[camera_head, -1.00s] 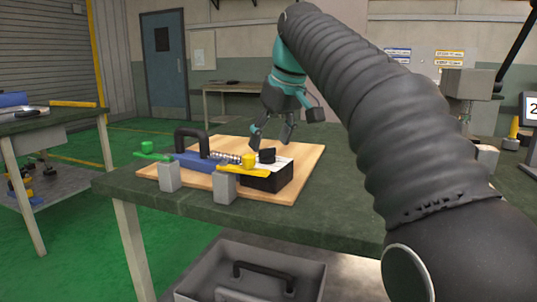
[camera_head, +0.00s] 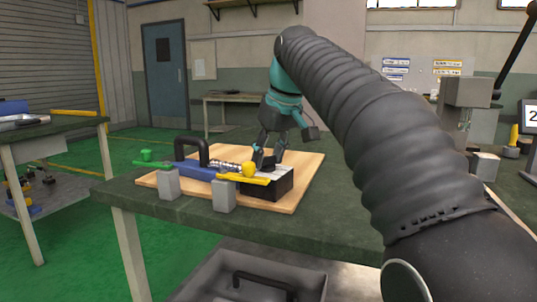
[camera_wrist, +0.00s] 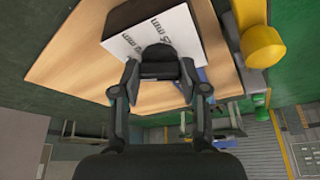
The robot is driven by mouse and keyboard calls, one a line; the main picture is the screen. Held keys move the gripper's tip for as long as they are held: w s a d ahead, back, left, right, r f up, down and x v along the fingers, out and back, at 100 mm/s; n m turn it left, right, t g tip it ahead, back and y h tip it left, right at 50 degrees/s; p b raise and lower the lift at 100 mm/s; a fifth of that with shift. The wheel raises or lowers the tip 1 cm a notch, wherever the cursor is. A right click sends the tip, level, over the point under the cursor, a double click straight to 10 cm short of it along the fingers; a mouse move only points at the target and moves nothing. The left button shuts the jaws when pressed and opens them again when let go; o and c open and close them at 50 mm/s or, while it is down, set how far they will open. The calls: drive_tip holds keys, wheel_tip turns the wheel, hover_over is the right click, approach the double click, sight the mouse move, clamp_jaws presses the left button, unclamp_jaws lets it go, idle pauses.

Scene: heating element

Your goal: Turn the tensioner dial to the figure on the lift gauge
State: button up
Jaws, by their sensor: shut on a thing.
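The tensioner dial (camera_head: 267,162) is a black knob on top of a black box (camera_head: 276,188) with a white marked face. In the wrist view the dial (camera_wrist: 159,58) sits between the fingertips of my gripper (camera_wrist: 160,70), which is shut on it. The white face (camera_wrist: 126,46) carries figures ending in "mm"; the dial covers part of it, and the figures are hard to read. In the head view my gripper (camera_head: 266,151) reaches down onto the dial from above. A display (camera_head: 532,115) at the right edge shows a "2" and is cut off there.
The box stands on a wooden board (camera_head: 305,165) on a green table (camera_head: 330,218). A grey bin (camera_head: 210,265) lies below the table.

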drive_tip(key=shift+r, duration=0.1)
drive_tip(key=m+h+p, duration=0.1)
drive_tip(key=m+p, duration=0.1)
drive_tip(key=m, duration=0.1)
drive_tip(key=shift+a+r+t+p, duration=0.1)
drive_tip(key=shift+t+p, duration=0.2)
drive_tip(key=shift+p, duration=0.05)
drive_tip(key=shift+a+m+h+p, duration=0.1)
drive_tip(key=shift+m+h+p, duration=0.6)
drive_tip(key=shift+m+p, duration=0.85)
drive_tip(key=shift+m, duration=0.35)
drive_tip(key=o, duration=1.1)
drive_tip(key=shift+o, duration=0.2)
drive_tip(key=v, duration=1.1)
drive_tip(key=shift+s+r, duration=0.25)
drive_tip(key=shift+s, duration=0.1)
